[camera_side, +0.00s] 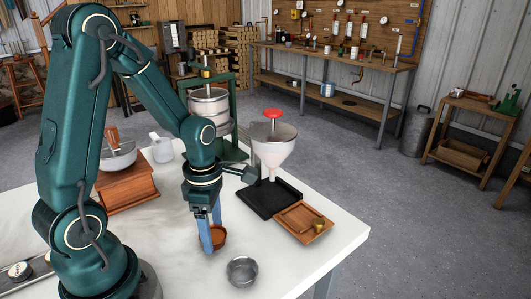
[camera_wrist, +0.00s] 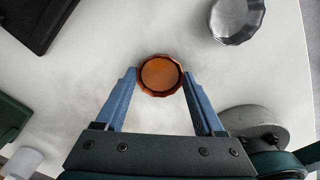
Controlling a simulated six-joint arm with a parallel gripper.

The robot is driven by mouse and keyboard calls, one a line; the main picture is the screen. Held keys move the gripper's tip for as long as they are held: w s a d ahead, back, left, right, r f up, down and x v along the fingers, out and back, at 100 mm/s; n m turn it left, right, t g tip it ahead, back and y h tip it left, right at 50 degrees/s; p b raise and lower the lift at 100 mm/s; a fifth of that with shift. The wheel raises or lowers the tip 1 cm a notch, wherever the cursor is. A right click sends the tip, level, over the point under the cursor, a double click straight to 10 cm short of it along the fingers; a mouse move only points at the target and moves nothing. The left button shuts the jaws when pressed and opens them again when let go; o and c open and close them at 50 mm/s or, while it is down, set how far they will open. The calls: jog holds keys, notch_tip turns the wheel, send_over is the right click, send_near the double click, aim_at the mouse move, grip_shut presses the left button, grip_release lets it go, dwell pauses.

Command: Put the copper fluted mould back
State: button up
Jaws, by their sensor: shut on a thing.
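The copper fluted mould (camera_side: 220,236) is a small orange-brown cup with a scalloped rim. In the wrist view the mould (camera_wrist: 160,75) sits between my blue fingertips, its round opening facing the camera. My gripper (camera_side: 213,240) points down and is shut on the mould, one finger at each side; it also shows in the wrist view (camera_wrist: 160,76). I cannot tell whether the mould's base touches the white table. A similar grey metal fluted mould (camera_side: 242,270) stands on the table, to the right and nearer the side camera; it also shows in the wrist view (camera_wrist: 237,18).
A wooden tray (camera_side: 291,216) holding a small brass-coloured piece (camera_side: 319,225) lies near the table's right edge, beside a black tray (camera_side: 258,206). A white funnel (camera_side: 273,155) stands over the black tray. A wooden box grinder (camera_side: 128,190) stands left. Bare white table (camera_side: 310,262) lies front right.

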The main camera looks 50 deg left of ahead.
aim_at(214, 234)
jog(key=shift+f, duration=0.1)
jog(key=o, duration=1.1)
notch_tip(214, 234, up, 11)
jog(key=s+d+r+m+t, duration=0.2)
jog(key=d+m, duration=0.1)
jog(key=m, duration=1)
jog(key=s+d+r+m+t, duration=0.1)
jog(key=s+d+m+t, duration=0.1)
jog(key=m, duration=1.2)
jog(key=shift+s+d+r+t, duration=0.25)
jog(key=shift+d+r+t, duration=0.15)
jog(key=shift+d+t, duration=0.6)
jog(key=shift+d, duration=0.15)
